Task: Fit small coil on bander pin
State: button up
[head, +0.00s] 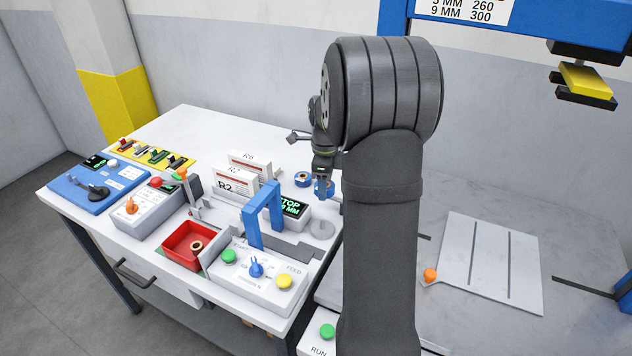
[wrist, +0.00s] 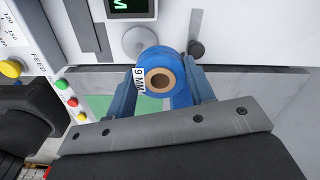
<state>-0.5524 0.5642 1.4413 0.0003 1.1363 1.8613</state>
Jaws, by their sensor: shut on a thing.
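My gripper (head: 324,185) is shut on a small blue coil with a brown core. In the wrist view the coil (wrist: 164,62) sits between the two blue fingers, its core facing the camera and a "9 MM" tag on its left side. The coil is held near a round grey disc (head: 322,229) on the bander, right of the blue arch (head: 263,215). The disc also shows in the wrist view (wrist: 137,42), just beyond the coil and partly covered by it. I cannot make out a pin on the disc. The bander display (head: 291,207) reads "STOP" and "9 MM".
A red tray (head: 188,245) holds a brown core. A grey plate (head: 490,262) lies right of my arm.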

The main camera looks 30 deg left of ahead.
jog(key=s, duration=0.2)
jog(key=s+d, duration=0.1)
jog(key=s, duration=0.1)
jog(key=shift+d+f, duration=0.15)
jog(key=shift+f, duration=0.05)
jog(key=shift+w+f, duration=0.1)
jog(key=shift+f, duration=2.6)
jog(key=shift+f, duration=1.85)
jog(key=o, duration=1.1)
jog(key=shift+c, duration=0.2)
notch_tip(320, 180, up, 24)
jog(key=shift+r, duration=0.25)
